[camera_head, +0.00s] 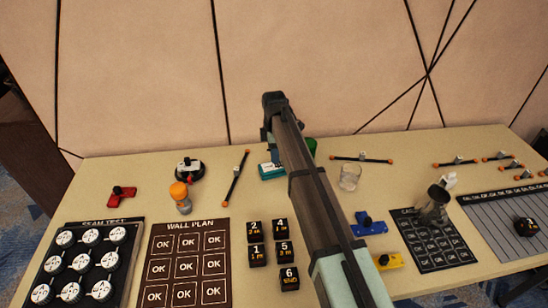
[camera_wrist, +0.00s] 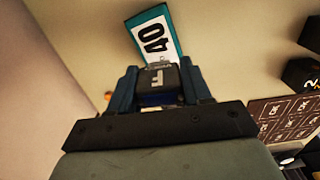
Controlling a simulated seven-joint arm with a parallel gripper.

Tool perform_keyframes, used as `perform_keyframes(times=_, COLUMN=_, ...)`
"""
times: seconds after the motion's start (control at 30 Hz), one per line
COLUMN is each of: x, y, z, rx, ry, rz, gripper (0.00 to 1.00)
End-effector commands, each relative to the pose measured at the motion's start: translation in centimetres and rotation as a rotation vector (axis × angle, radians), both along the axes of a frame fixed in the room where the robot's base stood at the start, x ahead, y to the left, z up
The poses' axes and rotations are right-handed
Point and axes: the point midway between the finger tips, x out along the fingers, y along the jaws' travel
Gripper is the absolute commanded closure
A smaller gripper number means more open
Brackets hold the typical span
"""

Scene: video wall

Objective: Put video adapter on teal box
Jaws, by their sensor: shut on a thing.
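My gripper (camera_wrist: 158,78) is shut on a small dark block marked F, which I take for the video adapter (camera_wrist: 158,77); some blue shows at its lower part. The teal box (camera_wrist: 150,32), with a white label reading 40, lies just beyond the fingertips in the wrist view. In the head view the teal box (camera_head: 271,171) sits on the table below my gripper, partly hidden by my arm. The adapter is hidden there. I cannot tell whether the adapter touches the box.
A green item (camera_head: 311,146) shows behind my arm. A clear glass (camera_head: 349,177) stands to the right. An orange-topped bottle (camera_head: 181,197) and a rod with orange ends (camera_head: 236,178) are to the left. Numbered black blocks (camera_head: 257,256) are in front.

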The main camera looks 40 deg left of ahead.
Motion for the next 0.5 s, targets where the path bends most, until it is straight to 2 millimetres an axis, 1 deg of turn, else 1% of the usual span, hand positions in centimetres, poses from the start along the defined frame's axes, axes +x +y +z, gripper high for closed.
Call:
perform_keyframes(times=0.1, x=0.0, y=0.0, z=-1.7, rx=-0.001, ry=0.001, rz=0.0, gripper=0.81)
perform_keyframes(times=0.2, x=0.0, y=0.0, z=-2.6, rx=-0.001, ry=0.001, rz=0.0, gripper=0.81)
perform_keyframes(times=0.5, x=0.0, y=0.0, z=-2.7, rx=0.0, ry=0.0, rz=0.0, gripper=0.81)
